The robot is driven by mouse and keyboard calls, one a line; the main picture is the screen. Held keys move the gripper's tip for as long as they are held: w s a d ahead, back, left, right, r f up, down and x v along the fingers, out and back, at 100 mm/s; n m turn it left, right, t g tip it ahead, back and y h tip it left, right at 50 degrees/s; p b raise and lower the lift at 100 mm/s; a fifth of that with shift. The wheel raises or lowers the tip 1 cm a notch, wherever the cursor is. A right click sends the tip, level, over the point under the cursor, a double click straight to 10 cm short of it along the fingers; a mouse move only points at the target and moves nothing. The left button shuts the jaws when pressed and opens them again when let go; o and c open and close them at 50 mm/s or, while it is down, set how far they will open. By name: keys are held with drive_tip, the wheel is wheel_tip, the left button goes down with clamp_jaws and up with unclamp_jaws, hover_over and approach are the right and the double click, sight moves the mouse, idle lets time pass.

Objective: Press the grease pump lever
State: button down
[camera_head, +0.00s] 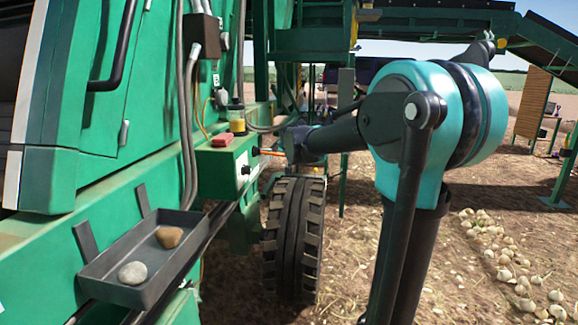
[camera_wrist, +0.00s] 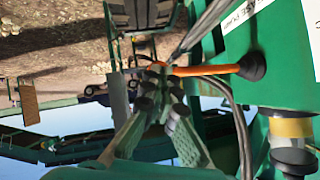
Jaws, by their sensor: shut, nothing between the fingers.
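The grease pump is a green box (camera_head: 228,168) on the side of the green machine, with a yellow grease reservoir (camera_head: 237,124) on top. Its orange lever (camera_head: 271,152) sticks out to the right from a black boot. The lever also shows in the wrist view (camera_wrist: 208,70), running left from the black boot (camera_wrist: 252,66). My gripper (camera_head: 294,146) is at the lever's outer end. In the wrist view, my gripper (camera_wrist: 156,76) has its fingers together with nothing between them. The fingertips overlap the lever's free end; I cannot tell whether they touch it.
A grey tray (camera_head: 150,258) with two stones is mounted on the machine at the lower left. A large black tyre (camera_head: 294,240) stands below the lever. Hoses run close by. Onions (camera_head: 500,260) lie on the ground at right.

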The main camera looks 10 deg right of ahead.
drive_tip(key=v, duration=0.9)
drive_tip(key=shift+s+a, duration=0.1)
drive_tip(key=shift+s, duration=0.05)
idle(1.2)
drive_tip(key=s+d+f+n+g, duration=0.2)
drive_tip(key=s+f+n+g, duration=0.1)
drive_tip(key=s+f, duration=1.2)
drive_tip(key=s+d+f+n+g+y, duration=0.1)
drive_tip(key=s+d+f+n+g, duration=0.1)
drive_tip(key=s+f, duration=1.4)
wheel_tip(320, 180, down, 3)
drive_tip(key=shift+s+d+n+g, duration=0.35)
drive_tip(key=shift+d+g, duration=0.35)
drive_tip(key=shift+g, duration=0.5)
drive_tip(key=shift+w, duration=0.1)
